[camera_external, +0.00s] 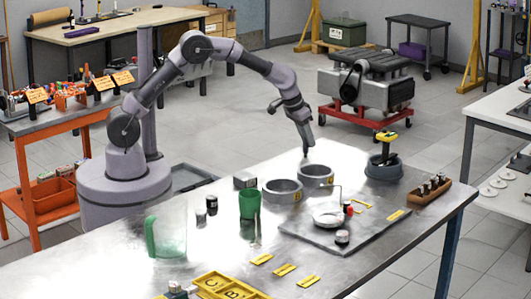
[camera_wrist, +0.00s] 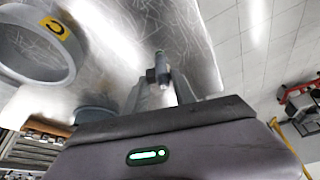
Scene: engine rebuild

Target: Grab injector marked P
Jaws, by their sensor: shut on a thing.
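My gripper (camera_external: 306,151) is over the far part of the metal table, beyond the two grey rings. In the wrist view my gripper (camera_wrist: 161,88) is shut on a small grey and dark part, seemingly an injector (camera_wrist: 160,70). A narrow tip of it points away from the jaws. No letter P can be read on it, and its lower part is hidden by my gripper. In the external view the held part is too small to make out.
Two grey rings (camera_external: 282,191) (camera_external: 316,175) with yellow labels stand near my gripper; one label reads C in the wrist view (camera_wrist: 57,30).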

